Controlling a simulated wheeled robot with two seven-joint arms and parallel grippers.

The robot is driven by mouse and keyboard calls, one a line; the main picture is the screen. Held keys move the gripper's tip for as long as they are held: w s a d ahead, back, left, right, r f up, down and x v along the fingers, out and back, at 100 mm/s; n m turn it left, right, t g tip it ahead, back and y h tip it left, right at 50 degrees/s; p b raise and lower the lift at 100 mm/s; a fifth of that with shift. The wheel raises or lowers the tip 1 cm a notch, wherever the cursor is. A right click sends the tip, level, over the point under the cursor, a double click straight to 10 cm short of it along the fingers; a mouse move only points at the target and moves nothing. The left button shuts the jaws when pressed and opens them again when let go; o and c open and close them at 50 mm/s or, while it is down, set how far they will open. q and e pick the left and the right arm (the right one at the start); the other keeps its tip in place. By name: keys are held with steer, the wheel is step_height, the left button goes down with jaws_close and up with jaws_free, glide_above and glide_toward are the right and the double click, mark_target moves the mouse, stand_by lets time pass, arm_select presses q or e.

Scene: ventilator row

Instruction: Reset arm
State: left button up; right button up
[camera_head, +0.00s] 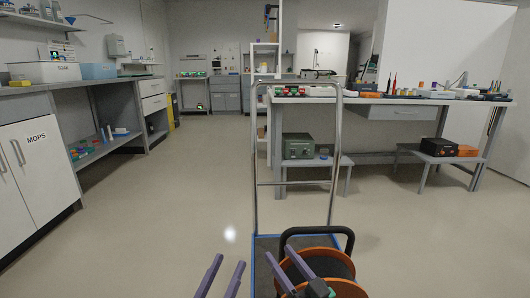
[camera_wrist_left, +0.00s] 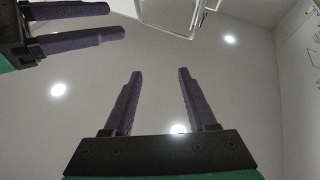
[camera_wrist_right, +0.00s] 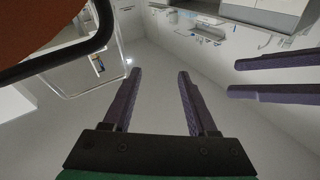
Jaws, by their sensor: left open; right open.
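My left gripper (camera_head: 222,274) is at the bottom of the head view, with its two purple fingers apart and nothing between them. It also shows in the left wrist view (camera_wrist_left: 160,88). My right gripper (camera_head: 288,268) is just to its right in the head view, in front of the cable reel. Its fingers are apart and empty in the right wrist view (camera_wrist_right: 158,85). Each wrist view also shows the other gripper's fingers close by. Both grippers are raised in the air, touching nothing that I can see.
A cart with a tall metal handle (camera_head: 254,165) stands directly ahead. An orange cable reel (camera_head: 345,287) with a black frame is at its near end. A workbench (camera_head: 395,99) is beyond to the right. Cabinets (camera_head: 30,160) line the left. Open floor (camera_head: 160,215) lies left of the cart.

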steer(key=s+d+r+m+t+h, duration=0.1)
steer(key=s+d+m+t+h, duration=0.1)
steer(key=s+d+t, duration=0.15)
arm_select(q)
steer(key=s+d+f+g+y+p, duration=0.1)
steer(key=s+f+g+p, duration=0.5)
steer(key=f, duration=0.4)
steer(key=s+f+g+y+p, duration=0.1)
steer(key=s+f+g+p, duration=0.4)
steer(key=s+f, duration=0.3)
arm_select(e)
steer(key=s+a+f+g+h, duration=0.1)
steer(key=s+f+g+h, duration=0.1)
steer(key=s+f+g, duration=1.15)
arm_select(q)
steer(key=s+a+r+g+y+p, duration=0.2)
steer(key=s+a+g+y+p, duration=0.4)
steer(key=s+a+p, duration=1.3)
steer(key=s+g+p, duration=0.1)
steer(key=g+p, duration=0.2)
steer(key=p, duration=1.2)
steer(key=shift+s+r+y, duration=0.3)
steer(key=shift+r, duration=0.05)
arm_select(e)
steer(key=s+d+f+g+h, duration=0.1)
steer(key=s+d+g+h, duration=0.5)
steer(key=s+d, duration=1.3)
steer(key=s, duration=0.3)
steer(key=shift+s+d+h, duration=0.15)
steer(key=shift+h, duration=0.25)
